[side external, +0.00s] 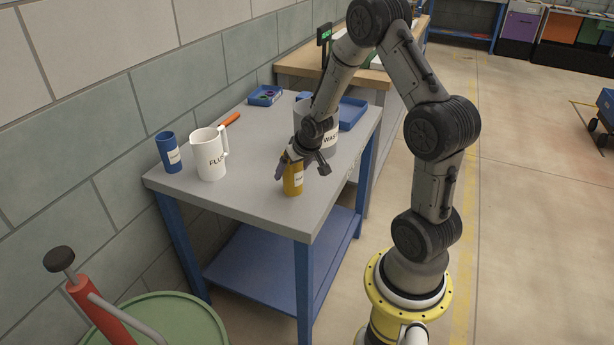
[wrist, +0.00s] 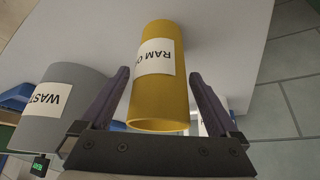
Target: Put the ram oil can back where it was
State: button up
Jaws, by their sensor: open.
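The ram oil can (side external: 293,181) is a yellow cylinder with a white label. It stands upright on the grey table top (side external: 240,193) near the front right corner. In the wrist view the can (wrist: 170,95) lies between the two fingers, its label reading "RAM O". My gripper (side external: 303,166) is at the can, with a finger on either side. The fingers in the wrist view (wrist: 160,95) are open, with a gap visible on the right. Whether the left finger touches the can is hard to tell.
A grey jug labelled "WAST" (wrist: 62,110) stands close behind the gripper. A white jug labelled "FLUS" (side external: 209,155) and a blue can (side external: 168,152) stand at the left. An orange-handled tool (side external: 231,119), a small blue tray (side external: 265,96) and a larger blue tray (side external: 352,113) lie farther back.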

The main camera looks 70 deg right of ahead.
aim_at(298, 176)
jog(key=shift+v, duration=2.45)
jog(key=s+a, duration=0.6)
jog(key=s, duration=0.4)
jog(key=s+a+r+n+y, duration=0.1)
jog(key=s+a+r+n, duration=0.2)
jog(key=a+r, duration=0.5)
jog(key=s+a+r+n+y, duration=0.2)
jog(key=s+a+r, duration=0.3)
jog(key=a+r, duration=0.3)
jog(key=shift+a+r+n+t, duration=0.25)
jog(key=shift+r+n, duration=0.2)
jog(key=shift+n, duration=0.35)
jog(key=shift+s, duration=0.1)
